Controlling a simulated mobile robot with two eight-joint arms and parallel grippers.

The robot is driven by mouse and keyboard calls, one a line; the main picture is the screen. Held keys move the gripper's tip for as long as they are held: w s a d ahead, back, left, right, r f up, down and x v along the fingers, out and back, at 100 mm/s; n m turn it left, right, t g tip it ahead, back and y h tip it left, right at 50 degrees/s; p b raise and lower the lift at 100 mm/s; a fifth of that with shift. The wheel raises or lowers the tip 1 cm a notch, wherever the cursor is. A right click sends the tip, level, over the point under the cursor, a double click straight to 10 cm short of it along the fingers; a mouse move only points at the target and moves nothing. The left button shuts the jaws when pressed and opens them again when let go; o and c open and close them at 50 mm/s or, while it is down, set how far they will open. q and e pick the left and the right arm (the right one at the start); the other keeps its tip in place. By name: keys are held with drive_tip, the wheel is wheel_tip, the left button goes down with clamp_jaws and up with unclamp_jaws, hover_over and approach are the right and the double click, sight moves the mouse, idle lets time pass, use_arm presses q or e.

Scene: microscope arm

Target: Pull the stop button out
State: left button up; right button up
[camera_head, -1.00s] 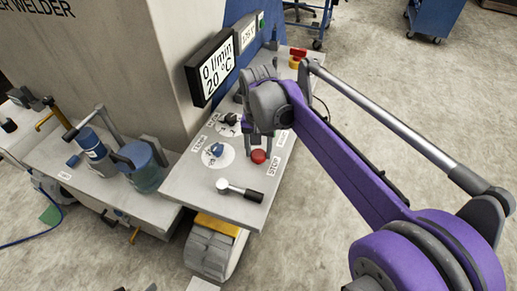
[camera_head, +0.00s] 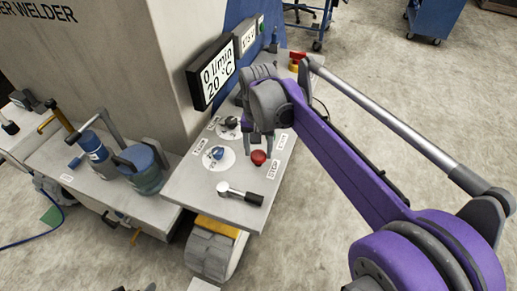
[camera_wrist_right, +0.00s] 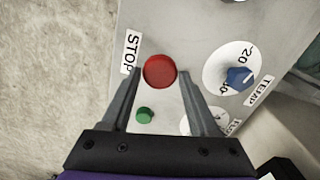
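The stop button (camera_head: 258,158) is a round red knob on the light grey control panel (camera_head: 200,190), beside a STOP label. It also shows in the right wrist view (camera_wrist_right: 160,71), just ahead of the fingertips and between their lines. My right gripper (camera_head: 259,148) points down at the panel close to the button. Whether a fingertip touches the button I cannot tell. My left gripper does not show.
A blue TEMP knob (camera_wrist_right: 239,77) and a green button (camera_wrist_right: 145,114) sit near the red button. A black-handled lever (camera_head: 240,193) stands at the panel's near edge. A display reading 0 l/min, 20 °C (camera_head: 212,72) rises behind. Another red knob (camera_head: 297,57) is at the far end.

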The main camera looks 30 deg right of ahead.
sight(258, 154)
drive_tip(key=o, duration=0.3)
drive_tip(key=shift+o, duration=0.2)
wheel_tip(258, 154, up, 11)
drive_tip(key=p, duration=0.1)
drive_tip(key=shift+f, duration=0.15)
idle(0.5)
